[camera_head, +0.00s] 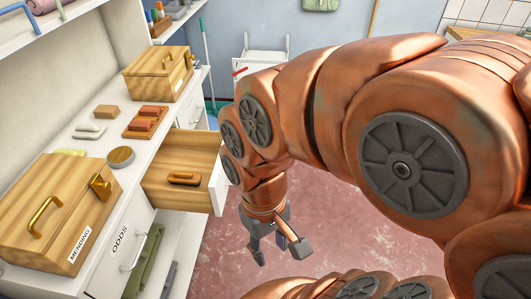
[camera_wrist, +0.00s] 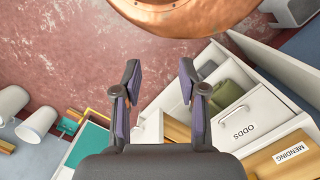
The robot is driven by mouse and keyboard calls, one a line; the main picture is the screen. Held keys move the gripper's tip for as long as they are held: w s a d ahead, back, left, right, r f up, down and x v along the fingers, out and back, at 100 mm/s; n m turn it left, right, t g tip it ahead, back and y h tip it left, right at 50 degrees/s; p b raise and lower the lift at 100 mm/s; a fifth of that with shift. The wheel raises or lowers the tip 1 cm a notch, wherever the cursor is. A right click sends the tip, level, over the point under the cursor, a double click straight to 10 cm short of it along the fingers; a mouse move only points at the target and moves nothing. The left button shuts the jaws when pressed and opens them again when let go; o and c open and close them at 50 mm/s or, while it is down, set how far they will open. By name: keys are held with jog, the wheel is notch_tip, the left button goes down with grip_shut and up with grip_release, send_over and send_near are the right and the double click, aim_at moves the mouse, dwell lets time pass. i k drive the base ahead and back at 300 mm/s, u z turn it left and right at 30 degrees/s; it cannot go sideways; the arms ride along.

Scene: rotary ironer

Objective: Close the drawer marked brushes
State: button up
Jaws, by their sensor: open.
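An open drawer (camera_head: 217,188) sticks out from the white counter in the head view, with a wooden inside and a white front. A brown wooden brush-like item (camera_head: 184,178) lies in it. No label shows on its front from here, so I cannot read its marking. My gripper (camera_head: 280,247) points down to the right of the drawer front, apart from it and empty. In the wrist view my gripper (camera_wrist: 160,95) has its two fingers spread. Part of the drawer (camera_wrist: 178,131) seems to show between and behind them, mostly hidden by the gripper body.
The closed drawer marked ODDS (camera_head: 120,240) is nearer me, with a green item (camera_head: 145,265) in an open space below. A box marked MENDING (camera_head: 55,215) and another wooden box (camera_head: 157,75) stand on the counter. The red floor (camera_head: 340,235) right of the drawer is clear.

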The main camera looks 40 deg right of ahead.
aim_at(197, 151)
jog(key=z, duration=1)
jog(key=k, duration=0.95)
jog(key=u, duration=1)
jog(key=i, duration=0.5)
